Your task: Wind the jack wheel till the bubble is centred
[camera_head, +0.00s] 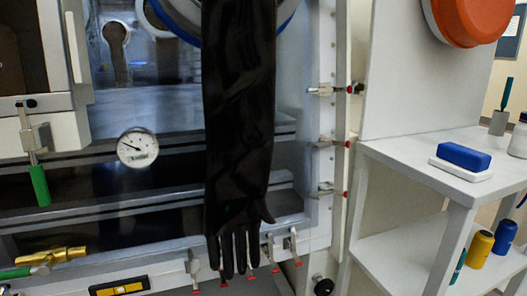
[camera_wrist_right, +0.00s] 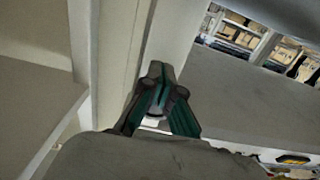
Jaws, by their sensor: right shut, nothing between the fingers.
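A yellow-and-black level (camera_head: 119,288) sits at the bottom edge of the head view, below the glovebox front. Its bubble is too small to read. A yellow-and-black piece, which looks like the same level (camera_wrist_right: 293,159), shows at the lower right of the right wrist view. A dark round knob (camera_head: 322,286) at the bottom of the head view, right of the clamps, may be the jack wheel; I cannot tell. My right gripper (camera_wrist_right: 157,112) is shut and empty in its wrist view, apart from the level. Neither gripper shows in the head view.
A long black glove (camera_head: 238,110) hangs down the glovebox front (camera_head: 170,215). A dial gauge (camera_head: 137,148) and red-tipped clamps (camera_head: 326,143) stick out. At right, a white shelf (camera_head: 400,160) carries a blue block (camera_head: 463,156); yellow and blue bottles stand below.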

